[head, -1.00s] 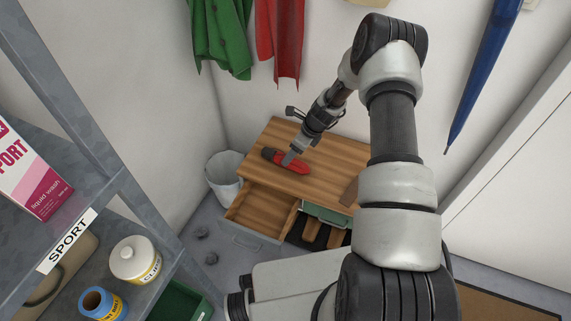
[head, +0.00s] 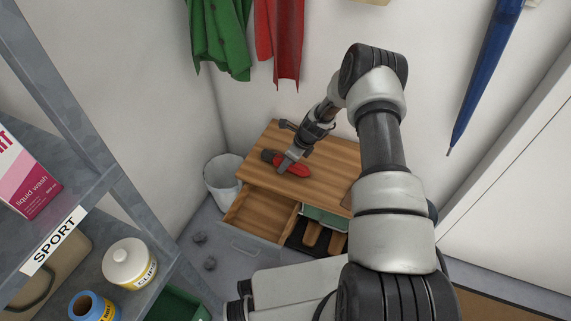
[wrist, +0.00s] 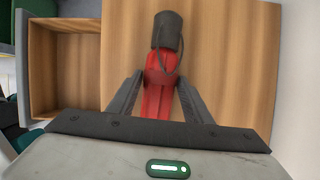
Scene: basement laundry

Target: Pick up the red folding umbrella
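The red folding umbrella (head: 294,169) lies on the wooden top of a low cabinet (head: 338,158), its dark handle toward the left in the head view. In the wrist view the umbrella (wrist: 159,68) has its black handle pointing away from me, with a thin strap loop beside it. My gripper (head: 286,163) is down at the umbrella. The far end of the umbrella is hidden behind my gripper's body.
An open, empty-looking drawer (head: 256,214) juts from the cabinet front. A white bin (head: 222,181) stands to its left. A metal shelf (head: 100,193) with bottles is at the left. Green (head: 222,38) and red (head: 281,40) cloths and a blue umbrella (head: 484,75) hang on the wall.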

